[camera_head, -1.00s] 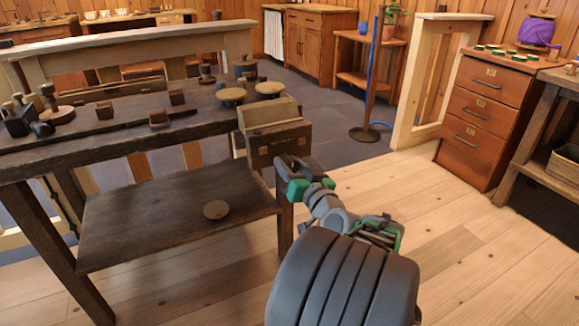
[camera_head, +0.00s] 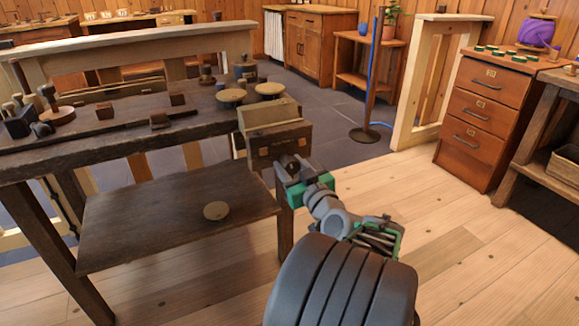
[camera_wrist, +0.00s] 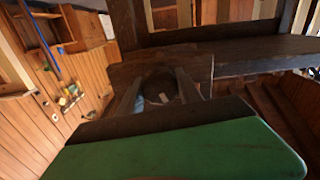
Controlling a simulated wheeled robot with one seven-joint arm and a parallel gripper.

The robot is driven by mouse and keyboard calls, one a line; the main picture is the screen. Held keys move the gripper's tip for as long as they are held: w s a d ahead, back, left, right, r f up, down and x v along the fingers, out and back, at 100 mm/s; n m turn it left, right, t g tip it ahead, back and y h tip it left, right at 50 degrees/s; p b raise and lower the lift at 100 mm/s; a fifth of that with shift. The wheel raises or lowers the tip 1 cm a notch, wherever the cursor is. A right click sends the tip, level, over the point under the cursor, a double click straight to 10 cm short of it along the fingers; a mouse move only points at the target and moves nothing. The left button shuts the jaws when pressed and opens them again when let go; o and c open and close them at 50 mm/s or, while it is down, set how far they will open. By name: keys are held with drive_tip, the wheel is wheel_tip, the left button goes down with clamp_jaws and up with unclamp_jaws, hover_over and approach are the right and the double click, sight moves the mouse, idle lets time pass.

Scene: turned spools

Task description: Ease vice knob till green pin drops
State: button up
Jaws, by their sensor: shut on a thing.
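The wooden vice (camera_head: 275,137) is fixed at the right end of the dark workbench (camera_head: 110,143). My gripper (camera_head: 288,168) is at the vice's front, just below its wooden face. In the wrist view a dark round knob (camera_wrist: 158,86) sits between the two fingers of my gripper (camera_wrist: 158,98), which are closed on it. In the head view the knob is hidden behind the gripper. I cannot make out the green pin in either view; the large green shape low in the wrist view is part of my gripper.
Turned wooden pieces and small blocks stand on the bench top, with two round discs (camera_head: 270,89) near the vice. Another disc (camera_head: 216,210) lies on the lower shelf (camera_head: 150,222). A drawer cabinet (camera_head: 485,115) stands right; the floor between is clear.

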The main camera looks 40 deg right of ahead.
drive_tip(key=shift+r, duration=0.15)
drive_tip(key=o, duration=1.4)
drive_tip(key=shift+c, duration=0.2)
drive_tip(key=p+v, duration=0.1)
drive_tip(key=v, duration=0.6)
drive_tip(key=shift+s+p, duration=0.3)
drive_tip(key=shift+s, duration=0.05)
drive_tip(key=shift+s+a, duration=0.1)
drive_tip(key=shift+a, duration=0.15)
